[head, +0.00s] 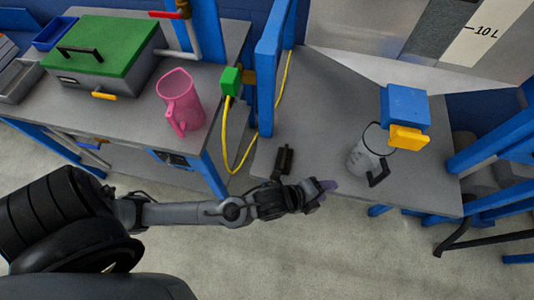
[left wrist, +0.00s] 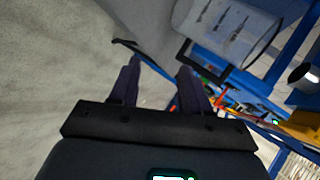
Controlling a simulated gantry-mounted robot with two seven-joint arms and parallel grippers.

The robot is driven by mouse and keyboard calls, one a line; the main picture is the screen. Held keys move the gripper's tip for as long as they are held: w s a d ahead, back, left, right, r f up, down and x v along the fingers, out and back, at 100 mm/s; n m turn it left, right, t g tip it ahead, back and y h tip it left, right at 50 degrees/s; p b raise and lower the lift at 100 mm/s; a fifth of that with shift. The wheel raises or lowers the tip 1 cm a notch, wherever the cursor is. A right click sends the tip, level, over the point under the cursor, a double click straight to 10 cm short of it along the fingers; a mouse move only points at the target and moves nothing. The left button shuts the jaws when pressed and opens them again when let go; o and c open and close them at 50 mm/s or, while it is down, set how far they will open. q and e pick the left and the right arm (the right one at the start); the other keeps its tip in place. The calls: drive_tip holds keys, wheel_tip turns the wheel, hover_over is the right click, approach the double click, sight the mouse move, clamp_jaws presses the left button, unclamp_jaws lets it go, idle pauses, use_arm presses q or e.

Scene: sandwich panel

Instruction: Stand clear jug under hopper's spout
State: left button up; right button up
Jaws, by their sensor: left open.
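The clear jug (head: 362,160) stands upright on the grey bench, its dark handle (head: 379,176) facing the front right. The hopper (head: 430,40) is at the top right, with a "10 L" mark. Its blue spout block (head: 404,105) with a yellow part (head: 408,138) hangs by the jug's rim and overlaps its right side in the head view. I cannot tell whether the rim is directly below the outlet. My left gripper (head: 326,187) is open and empty, left of the jug and apart from it. The left wrist view shows its fingers (left wrist: 160,80), with the jug (left wrist: 232,28) beyond them. My right gripper is not in view.
A pink jug (head: 180,98) and a green-lidded box (head: 103,45) stand on the left bench (head: 130,110). A blue post (head: 268,75) with a yellow cable (head: 228,150) rises left of the clear jug. Blue frame bars (head: 490,145) stand at the right. Bare bench (head: 325,110) lies behind the jug.

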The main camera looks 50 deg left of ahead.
use_arm(q)
drive_tip(key=s+a+f+n+g+y, duration=0.1)
drive_tip(key=s+a+n+g+y, duration=0.1)
drive_tip(key=s+a+n, duration=0.4)
drive_tip(key=s+a+f+n+g+y, duration=0.1)
drive_tip(key=s+a+n+g, duration=0.4)
drive_tip(key=s+n, duration=0.5)
drive_tip(key=shift+a+f+n+y, duration=0.4)
drive_tip(key=shift+a+f+n, duration=0.35)
drive_tip(key=shift+a+n, duration=0.2)
drive_tip(key=shift+w, duration=0.1)
